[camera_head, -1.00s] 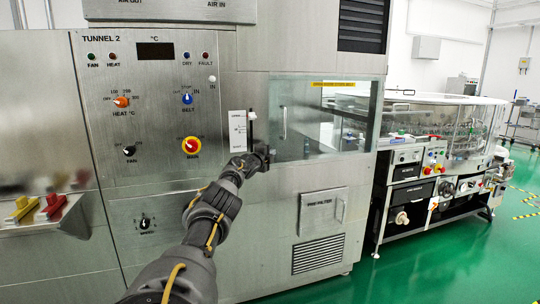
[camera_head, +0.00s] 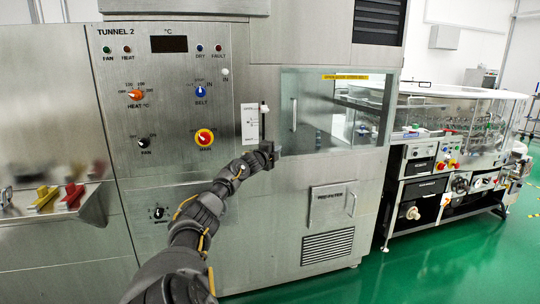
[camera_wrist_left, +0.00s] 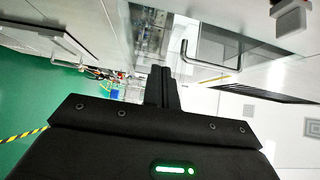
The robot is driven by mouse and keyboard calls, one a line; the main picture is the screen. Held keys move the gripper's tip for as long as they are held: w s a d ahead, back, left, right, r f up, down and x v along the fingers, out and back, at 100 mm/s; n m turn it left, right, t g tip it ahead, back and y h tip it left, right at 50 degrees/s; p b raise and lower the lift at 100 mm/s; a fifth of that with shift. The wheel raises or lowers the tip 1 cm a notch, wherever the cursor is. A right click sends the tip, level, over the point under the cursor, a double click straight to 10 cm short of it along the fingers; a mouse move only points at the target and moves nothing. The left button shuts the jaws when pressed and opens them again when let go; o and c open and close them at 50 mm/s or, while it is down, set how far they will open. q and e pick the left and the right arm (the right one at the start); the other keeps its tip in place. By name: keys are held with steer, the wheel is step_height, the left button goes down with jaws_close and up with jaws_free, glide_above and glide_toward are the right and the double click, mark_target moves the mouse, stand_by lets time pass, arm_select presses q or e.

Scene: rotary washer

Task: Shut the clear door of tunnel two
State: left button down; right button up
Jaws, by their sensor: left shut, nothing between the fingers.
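The clear door (camera_head: 335,110) is a see-through pane on the front of the steel machine marked TUNNEL 2, with a yellow label at its top and an upright bar handle (camera_head: 294,114) at its left side. In the left wrist view a bar handle (camera_wrist_left: 208,66) shows just right of my fingers. I cannot tell how far the door stands open. My left gripper (camera_head: 272,150) is shut and empty, just below and left of the handle, with a gap between. The shut fingers show in the left wrist view (camera_wrist_left: 162,72). My right gripper is out of view.
A white plate with a lever (camera_head: 250,124) is just above and left of my left gripper. The knob panel (camera_head: 170,95) is further left. A pre-filter hatch (camera_head: 330,205) with a handle is below. A glazed washer (camera_head: 455,130) stands right, with green floor in front.

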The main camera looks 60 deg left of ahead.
arm_select(q)
steer(key=shift+b+v, duration=0.45)
steer(key=shift+v, duration=2.25)
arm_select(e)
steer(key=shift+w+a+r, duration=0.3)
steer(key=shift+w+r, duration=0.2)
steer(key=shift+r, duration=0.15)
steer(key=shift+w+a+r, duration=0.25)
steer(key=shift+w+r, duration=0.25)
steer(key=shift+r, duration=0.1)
